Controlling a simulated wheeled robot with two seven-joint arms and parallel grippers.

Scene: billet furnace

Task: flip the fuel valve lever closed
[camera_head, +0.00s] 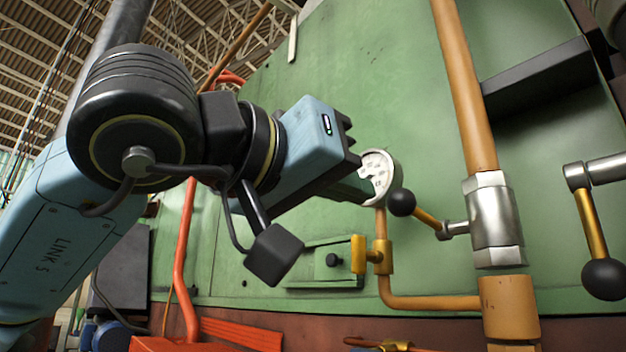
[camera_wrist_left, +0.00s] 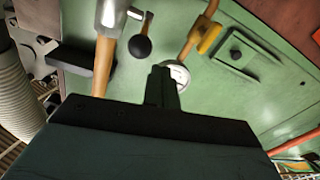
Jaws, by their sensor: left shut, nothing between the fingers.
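A valve lever with a black ball knob (camera_head: 402,202) and a brass stem (camera_head: 428,217) sticks out to the left of a silver valve body (camera_head: 495,220) on an upright orange pipe. The stem lies across the pipe, with the ball end slightly raised. My left gripper (camera_head: 364,188) is shut and empty, just left of the knob in the head view; a small gap shows between them. In the left wrist view the knob (camera_wrist_left: 141,47) is above and left of the shut fingertips (camera_wrist_left: 162,75), apart from them. My right gripper is not in view.
A round white gauge (camera_head: 381,166) is partly hidden behind my left fingers. A yellow-handled valve (camera_head: 360,255) is below it. A second black-ball lever (camera_head: 596,235) hangs at the far right. The green furnace wall (camera_head: 400,80) stands close behind.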

